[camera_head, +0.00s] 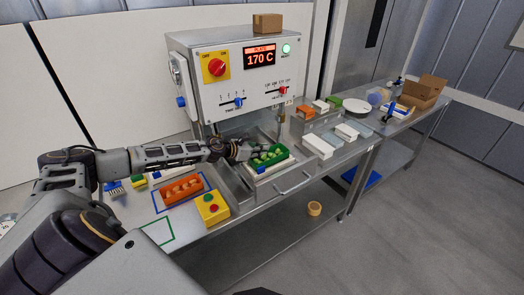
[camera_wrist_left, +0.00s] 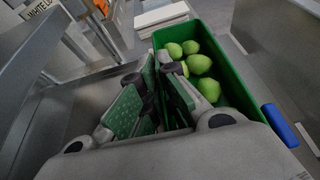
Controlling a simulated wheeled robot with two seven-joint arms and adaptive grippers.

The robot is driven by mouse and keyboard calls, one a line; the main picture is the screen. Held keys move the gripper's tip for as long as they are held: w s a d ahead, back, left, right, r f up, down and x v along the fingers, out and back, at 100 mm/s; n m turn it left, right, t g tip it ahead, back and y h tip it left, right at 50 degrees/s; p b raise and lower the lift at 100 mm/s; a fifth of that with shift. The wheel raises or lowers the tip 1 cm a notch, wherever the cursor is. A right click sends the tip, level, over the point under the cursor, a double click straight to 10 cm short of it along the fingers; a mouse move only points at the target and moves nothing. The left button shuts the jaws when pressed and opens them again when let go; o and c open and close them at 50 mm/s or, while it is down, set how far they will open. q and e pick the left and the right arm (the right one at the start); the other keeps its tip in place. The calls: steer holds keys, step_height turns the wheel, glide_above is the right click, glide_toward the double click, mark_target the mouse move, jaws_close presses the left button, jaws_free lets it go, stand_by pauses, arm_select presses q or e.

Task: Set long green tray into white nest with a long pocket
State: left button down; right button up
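The long green tray (camera_head: 256,164) holds several light green filled pieces. In the head view it sits over the white nest (camera_head: 285,168) on the metal shelf in front of the press; I cannot tell whether it is fully down in the pocket. In the left wrist view the tray (camera_wrist_left: 240,75) is at the right, with a blue tab at its near end. My left gripper (camera_head: 244,149) is at the tray's left side. My right gripper is out of view.
The press (camera_head: 240,70) with its 170 C display stands right behind. An orange tray (camera_head: 179,190) and a yellow button box (camera_head: 212,208) are at the left. White blocks (camera_head: 318,146) and coloured boxes stand at the right. A tape roll (camera_head: 315,208) lies on the lower shelf.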

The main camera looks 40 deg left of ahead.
arm_select(q)
steer(key=shift+f+b, duration=0.3)
steer(key=shift+f, duration=0.1)
stand_by(0.3)
steer(key=c, duration=1.6)
jaws_free()
steer(key=shift+s, duration=0.1)
steer(key=shift+o, duration=0.2)
steer(key=shift+f, duration=0.1)
steer(key=shift+s, duration=0.1)
steer(key=shift+s+a, duration=0.1)
steer(key=shift+s, duration=0.05)
steer(key=shift+v, duration=1)
steer(key=shift+s+a+r, duration=0.2)
steer(key=shift+r, duration=0.05)
